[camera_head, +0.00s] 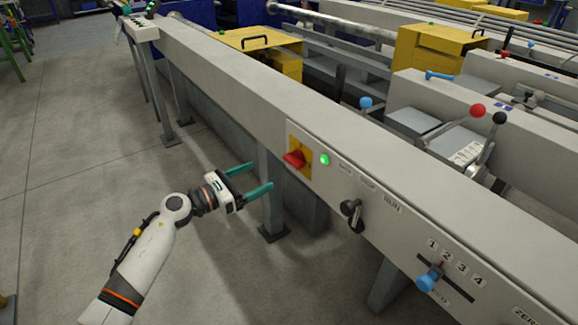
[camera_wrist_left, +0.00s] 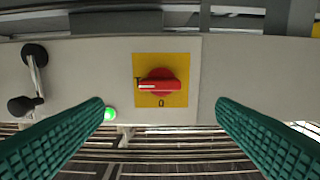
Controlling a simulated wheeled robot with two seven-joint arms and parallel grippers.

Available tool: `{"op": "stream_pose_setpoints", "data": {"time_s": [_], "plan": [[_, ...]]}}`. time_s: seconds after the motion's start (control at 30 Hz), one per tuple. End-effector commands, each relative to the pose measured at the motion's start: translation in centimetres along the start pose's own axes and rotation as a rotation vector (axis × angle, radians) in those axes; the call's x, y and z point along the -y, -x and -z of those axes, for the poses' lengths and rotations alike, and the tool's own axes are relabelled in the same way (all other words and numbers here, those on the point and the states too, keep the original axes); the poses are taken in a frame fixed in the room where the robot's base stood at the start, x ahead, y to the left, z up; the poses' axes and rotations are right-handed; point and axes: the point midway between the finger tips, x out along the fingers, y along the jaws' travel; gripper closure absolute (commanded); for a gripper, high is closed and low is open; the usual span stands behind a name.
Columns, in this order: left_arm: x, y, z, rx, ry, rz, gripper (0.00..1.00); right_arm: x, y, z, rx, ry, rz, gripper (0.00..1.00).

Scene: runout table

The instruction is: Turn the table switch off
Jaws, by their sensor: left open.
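The table switch is a red rotary knob (camera_head: 294,158) on a yellow plate (camera_head: 299,143), set in the side of the long grey runout table (camera_head: 237,90). In the left wrist view the red knob (camera_wrist_left: 159,86) lies horizontal, its white line pointing left at the "I" mark. The "0" mark is at the plate's bottom edge in that view. A green lamp (camera_head: 324,159) beside the switch is lit. My left gripper (camera_head: 256,179) is open and empty, its teal fingers pointing at the panel, apart from the knob. The right gripper is not in view.
A black crank handle (camera_head: 352,212) sits right of the switch. Further right is a blue-knobbed slider (camera_head: 430,278) on a numbered scale. Table legs (camera_head: 270,190) stand below the panel. The floor (camera_head: 90,150) to the left is clear.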

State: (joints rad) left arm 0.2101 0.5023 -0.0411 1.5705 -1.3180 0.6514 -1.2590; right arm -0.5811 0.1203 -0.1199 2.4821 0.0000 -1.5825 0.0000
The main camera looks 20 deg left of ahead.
Motion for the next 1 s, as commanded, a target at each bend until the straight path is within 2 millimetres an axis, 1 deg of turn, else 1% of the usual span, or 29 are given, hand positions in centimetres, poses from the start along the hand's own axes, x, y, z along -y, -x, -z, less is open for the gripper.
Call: {"op": "stream_pose_setpoints", "data": {"time_s": [0.03,0.2,0.37,0.43,0.6,0.9,0.93,1.0], "plan": [[-0.1,-1.1,0.2,-0.005,0.002,-0.002,0.20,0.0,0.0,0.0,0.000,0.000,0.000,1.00],[0.0,-4.7,0.1,-0.004,0.005,0.000,0.20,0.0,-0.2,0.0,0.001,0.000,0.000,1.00],[0.0,-7.5,0.1,-0.004,0.007,0.000,0.20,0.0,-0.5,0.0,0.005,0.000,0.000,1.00],[0.0,-8.4,0.0,-0.004,0.006,0.001,0.20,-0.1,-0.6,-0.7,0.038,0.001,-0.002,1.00],[0.0,-9.6,0.0,-0.002,0.006,0.000,0.20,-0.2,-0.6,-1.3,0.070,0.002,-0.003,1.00],[0.0,-9.8,0.0,-0.001,0.006,0.001,0.20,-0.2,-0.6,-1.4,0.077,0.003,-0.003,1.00],[0.0,-9.8,0.0,-0.001,0.006,0.001,0.23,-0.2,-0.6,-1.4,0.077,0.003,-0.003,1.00],[0.0,-9.8,0.0,-0.001,0.006,0.001,0.35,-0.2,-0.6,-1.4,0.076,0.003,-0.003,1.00]]}}
